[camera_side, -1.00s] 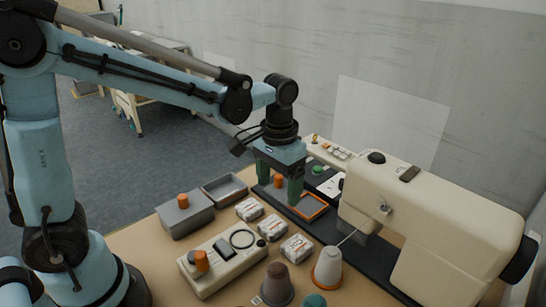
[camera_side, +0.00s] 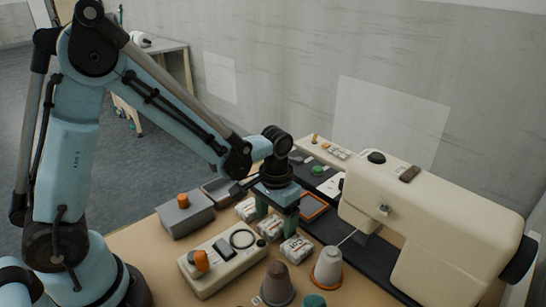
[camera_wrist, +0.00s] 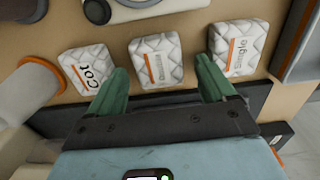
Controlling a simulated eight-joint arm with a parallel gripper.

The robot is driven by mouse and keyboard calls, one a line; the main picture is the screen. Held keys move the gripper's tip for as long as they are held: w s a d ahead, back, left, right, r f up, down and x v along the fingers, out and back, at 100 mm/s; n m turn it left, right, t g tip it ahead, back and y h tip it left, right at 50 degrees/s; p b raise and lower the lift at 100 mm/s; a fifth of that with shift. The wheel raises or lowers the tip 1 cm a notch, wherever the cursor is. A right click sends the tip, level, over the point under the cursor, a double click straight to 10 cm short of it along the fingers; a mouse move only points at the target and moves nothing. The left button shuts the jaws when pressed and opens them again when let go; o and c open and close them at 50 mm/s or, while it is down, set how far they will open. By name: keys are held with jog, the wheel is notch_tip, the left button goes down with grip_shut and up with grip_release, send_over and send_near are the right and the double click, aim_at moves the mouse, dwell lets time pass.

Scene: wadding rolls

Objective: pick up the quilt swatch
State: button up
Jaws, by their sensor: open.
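Three white quilted packets with orange bands lie in a row; I cannot tell which is the quilt swatch. The left one in the side view (camera_side: 246,209) reads "Single" in the wrist view (camera_wrist: 245,47). The middle one (camera_side: 268,230) has small, unreadable lettering in the wrist view (camera_wrist: 157,62). The right one (camera_side: 297,250) reads "Cot" in the wrist view (camera_wrist: 88,68). My gripper (camera_side: 276,224) is open and empty, with green fingers pointing down. In the wrist view its fingertips (camera_wrist: 161,72) flank the middle packet. Contact cannot be told.
A cream sewing machine (camera_side: 430,220) stands right, with an orange-edged square (camera_side: 313,207) on its dark base. A cream control box (camera_side: 225,262), grey lidded box (camera_side: 185,215), brown cone (camera_side: 277,283) and white cone (camera_side: 327,268) stand close around the packets.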

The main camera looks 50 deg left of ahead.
jog(key=shift+f, duration=0.1)
jog(key=shift+c, duration=0.3)
jog(key=c, duration=1.1)
jog(key=shift+o, duration=0.2)
